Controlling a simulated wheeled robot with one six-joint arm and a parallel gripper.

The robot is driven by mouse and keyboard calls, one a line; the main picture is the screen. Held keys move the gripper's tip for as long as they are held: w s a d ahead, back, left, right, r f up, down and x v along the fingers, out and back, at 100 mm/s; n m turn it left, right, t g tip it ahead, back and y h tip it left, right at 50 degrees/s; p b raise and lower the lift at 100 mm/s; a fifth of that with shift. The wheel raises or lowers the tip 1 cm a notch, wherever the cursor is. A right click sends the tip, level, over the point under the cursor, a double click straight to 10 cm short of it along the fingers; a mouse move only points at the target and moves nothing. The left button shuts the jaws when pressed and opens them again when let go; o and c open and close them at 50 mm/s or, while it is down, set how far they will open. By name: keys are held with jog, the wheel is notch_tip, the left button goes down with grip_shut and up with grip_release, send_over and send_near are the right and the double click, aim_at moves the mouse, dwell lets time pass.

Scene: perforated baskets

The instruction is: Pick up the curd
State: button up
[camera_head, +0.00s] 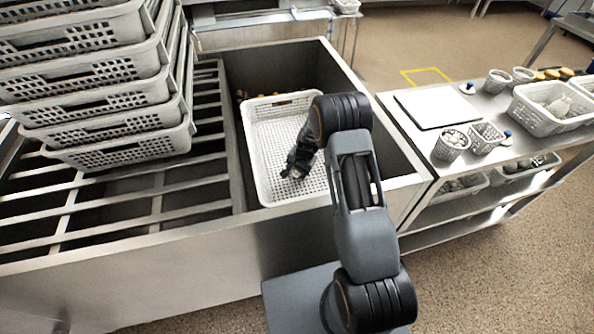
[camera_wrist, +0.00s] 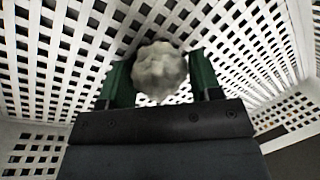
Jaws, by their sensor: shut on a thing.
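The curd is a pale, lumpy, rounded piece (camera_wrist: 158,70) in the wrist view. It sits between the two green fingers of my gripper (camera_wrist: 160,82), which is shut on it. In the head view my gripper (camera_head: 296,168) reaches down into a white perforated basket (camera_head: 262,178). The curd cannot be made out in the head view, where my arm and gripper cover that spot. The basket's perforated floor and walls surround the curd in the wrist view. I cannot tell whether the curd touches the basket floor.
The basket stands in a deep metal sink (camera_head: 240,75). Stacked white baskets (camera_head: 100,95) rest on a slatted rack (camera_head: 150,205) to the left. On the right, a metal table (camera_head: 480,125) holds a white board (camera_head: 438,108), small cups and a basket (camera_head: 545,122).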

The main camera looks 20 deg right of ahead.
jog(key=shift+r, duration=0.6)
jog(key=shift+v, duration=1.1)
jog(key=s+d+r, duration=0.9)
jog(key=shift+s+d+r+p, duration=0.25)
jog(key=shift+s+r+p, duration=0.05)
jog(key=shift+r, duration=0.05)
